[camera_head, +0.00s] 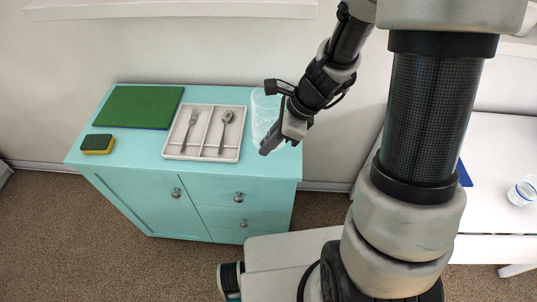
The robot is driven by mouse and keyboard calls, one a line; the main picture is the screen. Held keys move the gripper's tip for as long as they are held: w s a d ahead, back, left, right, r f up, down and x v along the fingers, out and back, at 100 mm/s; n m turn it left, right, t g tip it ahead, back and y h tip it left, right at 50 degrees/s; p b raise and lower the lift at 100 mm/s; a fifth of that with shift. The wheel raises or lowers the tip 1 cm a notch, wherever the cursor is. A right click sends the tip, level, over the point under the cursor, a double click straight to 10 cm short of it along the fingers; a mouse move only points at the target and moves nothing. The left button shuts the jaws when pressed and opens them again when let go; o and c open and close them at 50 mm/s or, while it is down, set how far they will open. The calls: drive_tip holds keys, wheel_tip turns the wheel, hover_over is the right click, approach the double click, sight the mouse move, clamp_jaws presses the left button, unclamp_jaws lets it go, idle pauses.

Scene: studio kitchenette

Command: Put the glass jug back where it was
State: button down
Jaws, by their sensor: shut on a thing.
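The glass jug (261,108) is clear and faint, at the right end of the turquoise cabinet's top (208,167), right of the cutlery tray. It looks upright. My gripper (267,149) is shut on the jug, reaching down from the upper right and covering its right side. The exact grip point is hidden. I cannot tell whether the jug's base touches the cabinet top or is slightly above it.
A white cutlery tray (202,157) holds a fork (188,130) and a spoon (225,130). A green board (140,106) and a sponge (98,144) lie further left. A white table (495,150) at right carries a clear cup (522,192). A wall stands behind.

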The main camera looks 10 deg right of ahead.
drive_tip(key=shift+w+f+b, duration=0.1)
drive_tip(key=shift+f+b, duration=0.6)
drive_tip(key=shift+f, duration=1.6)
drive_tip(key=shift+f, duration=0.15)
drive_tip(key=c, duration=1.8)
unclamp_jaws()
drive_tip(key=shift+o, duration=0.2)
